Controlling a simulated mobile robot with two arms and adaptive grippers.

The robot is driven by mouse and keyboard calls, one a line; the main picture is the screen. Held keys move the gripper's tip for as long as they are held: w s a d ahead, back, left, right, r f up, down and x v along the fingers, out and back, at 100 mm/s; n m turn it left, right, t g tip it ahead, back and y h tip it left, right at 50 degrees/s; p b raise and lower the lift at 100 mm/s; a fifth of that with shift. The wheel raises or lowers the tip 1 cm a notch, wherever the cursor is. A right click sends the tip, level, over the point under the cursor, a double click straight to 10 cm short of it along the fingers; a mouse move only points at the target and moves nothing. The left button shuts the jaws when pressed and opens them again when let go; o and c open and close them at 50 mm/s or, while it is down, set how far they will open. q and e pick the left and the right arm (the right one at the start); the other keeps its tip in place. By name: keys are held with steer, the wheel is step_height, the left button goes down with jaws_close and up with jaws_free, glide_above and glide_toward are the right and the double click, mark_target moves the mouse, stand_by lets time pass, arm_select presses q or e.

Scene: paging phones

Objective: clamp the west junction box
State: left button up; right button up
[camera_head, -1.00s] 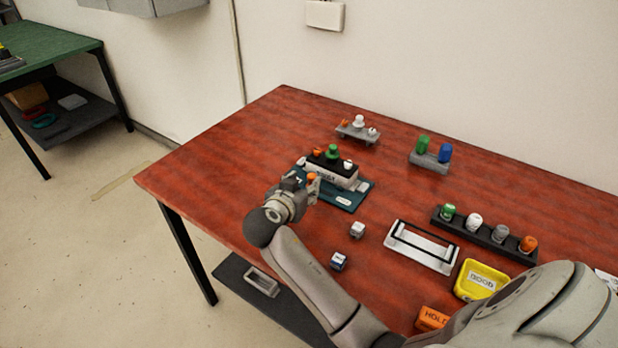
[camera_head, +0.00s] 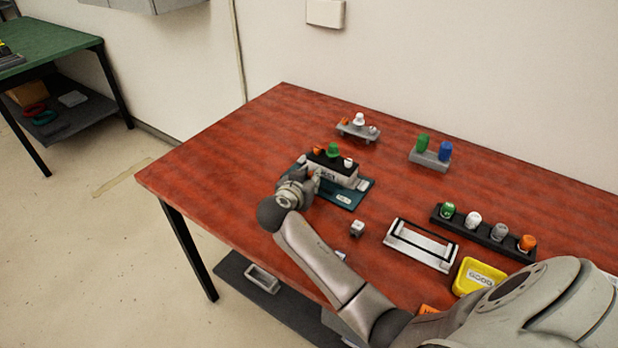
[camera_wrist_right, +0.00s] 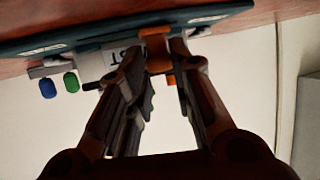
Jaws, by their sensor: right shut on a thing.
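The junction box (camera_head: 345,178) is a white block with a dark top, on a teal base plate (camera_head: 347,197). Orange, green (camera_head: 333,150) and white knobs stand on top. My right gripper (camera_head: 314,180) is at the box's near left end, shut on an orange part (camera_wrist_right: 156,46) that shows between its fingertips in the wrist view. Fingers hide much of this part, so I cannot tell its full shape. My left gripper is out of view.
Grey stands with pegs (camera_head: 358,131) (camera_head: 429,161) are behind. A dark peg rack (camera_head: 484,236), white frame (camera_head: 421,246) and yellow tray (camera_head: 460,278) are on the right. A small white cube (camera_head: 357,229) lies in front. The red table (camera_head: 230,165) is clear at left.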

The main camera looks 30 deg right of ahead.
jaws_close()
steer(key=shift+s, duration=0.1)
steer(key=shift+s+d, duration=0.15)
steer(key=shift+s, duration=0.15)
steer(key=s, duration=0.1)
steer(key=s+d+p, duration=0.1)
steer(key=s, duration=0.2)
steer(key=shift+d+r, duration=0.15)
steer(key=shift+d, duration=0.15)
steer(key=shift+w, duration=0.15)
